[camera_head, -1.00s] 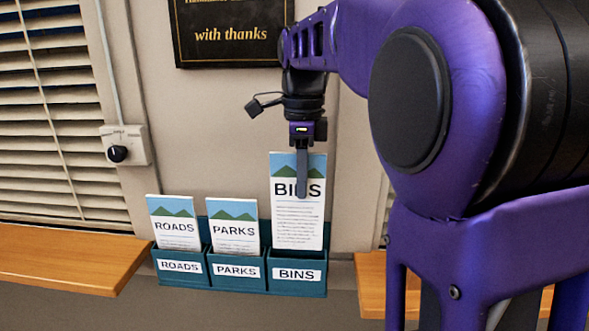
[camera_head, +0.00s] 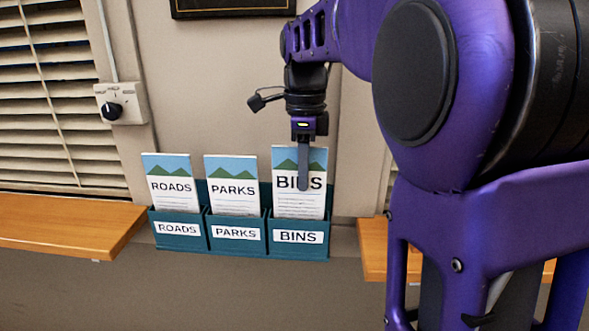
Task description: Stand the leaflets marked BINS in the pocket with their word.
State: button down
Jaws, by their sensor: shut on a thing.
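The BINS leaflets (camera_head: 314,200) stand upright in the right-hand pocket (camera_head: 283,251) of the teal wall rack, the one labelled BINS. Their lower part is hidden behind the pocket front, and their top rises a little higher than the other leaflets. My gripper (camera_head: 303,185) points down and is shut on the BINS leaflets, with a grey finger across their front face. The other finger is hidden behind them.
ROADS leaflets (camera_head: 170,187) stand in the left pocket and PARKS leaflets (camera_head: 232,190) in the middle one. Wooden ledges flank the rack, left (camera_head: 70,224) and right (camera_head: 373,250). A wall switch box (camera_head: 123,104) and blinds are at left. A dark plaque (camera_head: 233,7) hangs above.

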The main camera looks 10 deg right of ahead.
jog(key=shift+f, duration=0.3)
jog(key=c, duration=0.9)
grip_release()
jog(key=shift+r, duration=0.1)
